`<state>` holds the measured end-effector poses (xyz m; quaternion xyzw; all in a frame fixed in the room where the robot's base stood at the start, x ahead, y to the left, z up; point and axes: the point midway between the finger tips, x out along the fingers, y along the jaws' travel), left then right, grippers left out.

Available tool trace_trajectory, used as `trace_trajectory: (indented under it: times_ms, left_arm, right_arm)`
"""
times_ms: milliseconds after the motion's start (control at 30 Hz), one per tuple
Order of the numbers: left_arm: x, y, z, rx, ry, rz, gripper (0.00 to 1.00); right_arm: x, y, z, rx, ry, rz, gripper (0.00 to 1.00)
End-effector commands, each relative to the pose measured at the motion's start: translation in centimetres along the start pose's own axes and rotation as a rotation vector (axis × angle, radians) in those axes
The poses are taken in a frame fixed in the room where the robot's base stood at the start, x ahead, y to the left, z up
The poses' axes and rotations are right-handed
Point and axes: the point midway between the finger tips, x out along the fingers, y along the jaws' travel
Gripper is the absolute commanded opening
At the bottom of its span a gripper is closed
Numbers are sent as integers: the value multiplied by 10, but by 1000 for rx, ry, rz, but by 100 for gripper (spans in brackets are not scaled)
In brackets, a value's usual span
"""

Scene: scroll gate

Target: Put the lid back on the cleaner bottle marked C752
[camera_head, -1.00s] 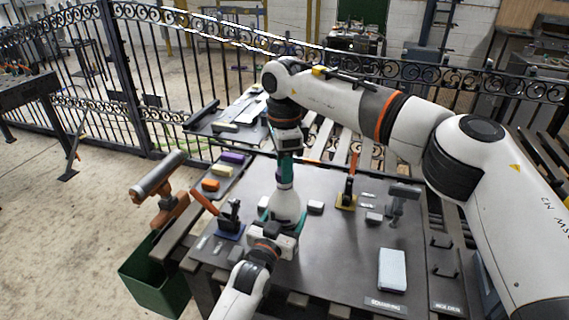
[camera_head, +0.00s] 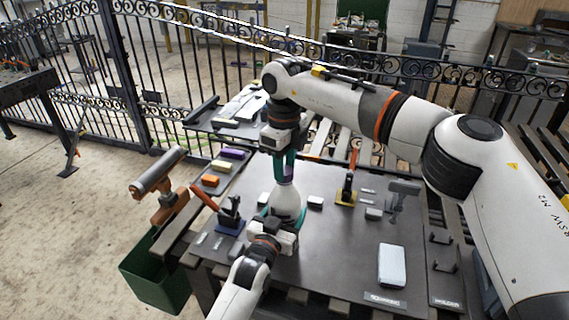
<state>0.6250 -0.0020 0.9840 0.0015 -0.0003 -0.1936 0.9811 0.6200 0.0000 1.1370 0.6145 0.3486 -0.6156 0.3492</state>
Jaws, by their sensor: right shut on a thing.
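The cleaner bottle (camera_head: 287,204) is white and wide at the bottom. It stands upright near the middle of the dark table; I cannot read its marking. My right gripper (camera_head: 285,172) comes down from above with teal fingers. It is shut on a small purple lid (camera_head: 288,173) directly over the bottle's neck; I cannot tell whether lid and neck touch. My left gripper (camera_head: 283,217) reaches in from the front, with teal fingers on both sides of the bottle's lower body. Whether they press on it is hidden.
A clamp with an orange handle on a blue base (camera_head: 230,226) stands left of the bottle. Another on a yellow base (camera_head: 346,198) stands to the right. A light blue block (camera_head: 392,265) lies front right. A green bin (camera_head: 160,275) stands beside the table.

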Motion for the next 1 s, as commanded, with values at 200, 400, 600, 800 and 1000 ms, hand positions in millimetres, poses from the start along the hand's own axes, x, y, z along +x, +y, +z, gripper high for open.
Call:
trace_trajectory:
  times_ms: [200, 400, 600, 800, 1000]
  left_arm:
    - [0, 0, -1, 1, 2, 0, 7]
    - [0, 0, -1, 1, 2, 0, 7]
    - [0, 0, -1, 1, 2, 0, 7]
    - [0, 0, -1, 2, 1, 0, 7]
    - [0, 0, -1, 2, 2, 0, 7]
  right_arm:
    - [0, 0, 0, 445, 1, 0, 14]
    - [0, 0, 0, 854, 1, -1, 14]
    - [0, 1, 0, 1263, 2, -2, 14]
    - [0, 1, 0, 1672, 2, -3, 14]
    - [0, 1, 0, 2081, 3, -4, 14]
